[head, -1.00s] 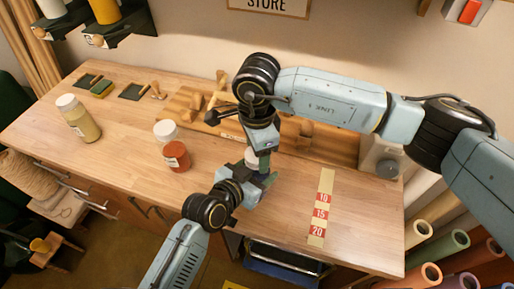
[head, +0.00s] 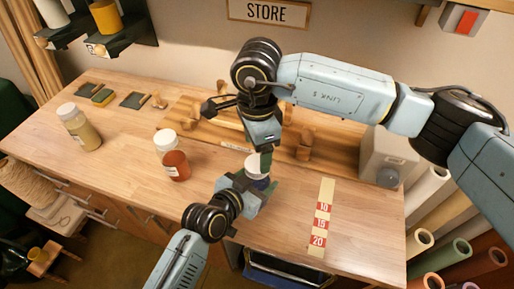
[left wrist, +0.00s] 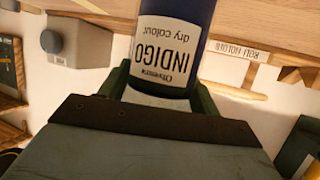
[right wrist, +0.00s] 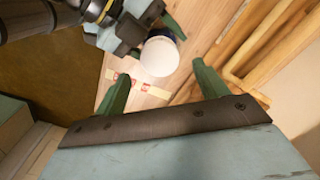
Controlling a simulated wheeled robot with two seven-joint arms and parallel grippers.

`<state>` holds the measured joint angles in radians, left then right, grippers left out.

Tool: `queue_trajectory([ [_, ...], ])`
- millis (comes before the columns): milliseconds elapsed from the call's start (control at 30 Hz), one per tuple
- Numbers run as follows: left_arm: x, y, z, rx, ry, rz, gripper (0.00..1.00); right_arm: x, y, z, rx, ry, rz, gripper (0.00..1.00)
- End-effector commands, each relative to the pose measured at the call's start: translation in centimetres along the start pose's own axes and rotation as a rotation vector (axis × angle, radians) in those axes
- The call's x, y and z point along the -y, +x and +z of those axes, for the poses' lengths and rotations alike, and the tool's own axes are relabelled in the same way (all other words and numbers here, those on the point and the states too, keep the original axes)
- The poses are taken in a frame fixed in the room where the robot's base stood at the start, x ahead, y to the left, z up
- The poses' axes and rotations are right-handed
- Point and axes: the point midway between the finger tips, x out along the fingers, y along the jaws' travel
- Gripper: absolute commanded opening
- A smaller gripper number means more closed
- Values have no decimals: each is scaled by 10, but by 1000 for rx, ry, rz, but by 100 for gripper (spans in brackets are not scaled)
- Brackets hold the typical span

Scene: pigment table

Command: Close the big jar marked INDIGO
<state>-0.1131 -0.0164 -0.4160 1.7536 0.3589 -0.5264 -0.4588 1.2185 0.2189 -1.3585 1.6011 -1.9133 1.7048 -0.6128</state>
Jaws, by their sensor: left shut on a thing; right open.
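The big INDIGO jar is dark blue with a cream label (left wrist: 165,55), seen upside down in the left wrist view. My left gripper (head: 252,186) is shut around the jar, near the table's front edge. A white lid (head: 256,164) sits at the jar's top; it also shows as a round white disc in the right wrist view (right wrist: 160,56). I cannot tell how tightly it is seated. My right gripper (right wrist: 160,88) is open and empty, above and apart from the lid, with its fingers pointing down toward the jar. The arms hide much of the jar in the head view.
An orange-red jar (head: 176,166) and a yellowish jar (head: 84,134), both white-lidded, stand to the left. A wooden rack (head: 200,120) runs along the back. A numbered strip (head: 326,190) lies to the right. A grey box (head: 385,155) stands back right. The table's front left is clear.

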Motion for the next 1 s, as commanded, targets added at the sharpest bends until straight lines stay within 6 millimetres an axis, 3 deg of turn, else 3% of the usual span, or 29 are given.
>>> queue_trajectory([
  [267, 0, 0, -2, -5, 0, -1, 0, 1, -6, 0, -1, -140, -4, 69],
  [700, 0, 0, -2, -5, 0, -1, 0, 0, -32, 0, -2, -795, -2, 69],
  [1000, 0, 0, -2, -5, 0, -1, 0, 0, -35, 0, 0, -897, -1, 69],
])
